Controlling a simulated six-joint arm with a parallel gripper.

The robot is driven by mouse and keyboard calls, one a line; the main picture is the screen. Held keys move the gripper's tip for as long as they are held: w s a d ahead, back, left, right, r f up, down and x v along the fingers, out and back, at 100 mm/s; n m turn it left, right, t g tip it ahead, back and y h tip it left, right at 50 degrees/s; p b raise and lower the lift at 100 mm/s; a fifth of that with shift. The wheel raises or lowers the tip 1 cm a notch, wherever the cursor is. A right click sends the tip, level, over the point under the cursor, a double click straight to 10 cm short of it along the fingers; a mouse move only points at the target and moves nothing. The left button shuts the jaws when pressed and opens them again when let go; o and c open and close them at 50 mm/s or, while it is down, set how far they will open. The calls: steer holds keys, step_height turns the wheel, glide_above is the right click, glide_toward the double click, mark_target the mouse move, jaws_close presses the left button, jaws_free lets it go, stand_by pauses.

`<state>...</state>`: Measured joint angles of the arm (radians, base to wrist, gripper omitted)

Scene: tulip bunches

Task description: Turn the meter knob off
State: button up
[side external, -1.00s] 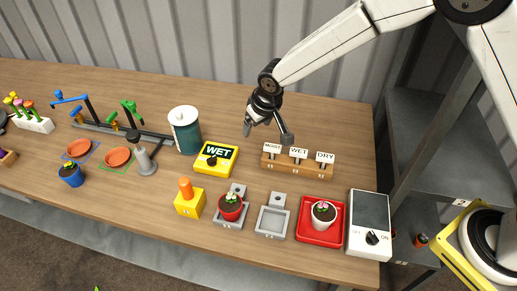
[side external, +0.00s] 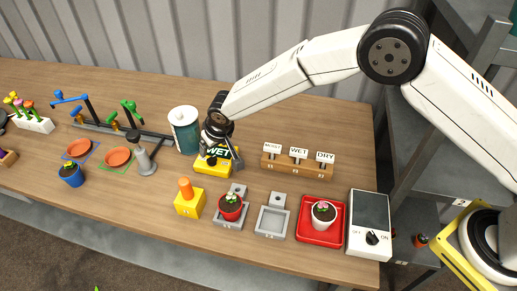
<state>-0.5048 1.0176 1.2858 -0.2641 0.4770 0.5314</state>
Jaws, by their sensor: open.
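I cannot tell whether a finger touches the knob. A grey device (side external: 370,220) with a dark screen and a knob marked OFF and ON stands at the right edge.
A teal canister (side external: 186,133) stands just left of the meter. A wooden holder (side external: 297,168) with MOIST, WET and DRY signs is to the right. In front are a yellow block with an orange handle (side external: 188,197), potted plants and a red tray (side external: 320,237).

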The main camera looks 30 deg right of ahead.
mark_target(211, 157)
steer(key=shift+x, duration=3.45)
steer(key=shift+f, duration=0.1)
jaws_close()
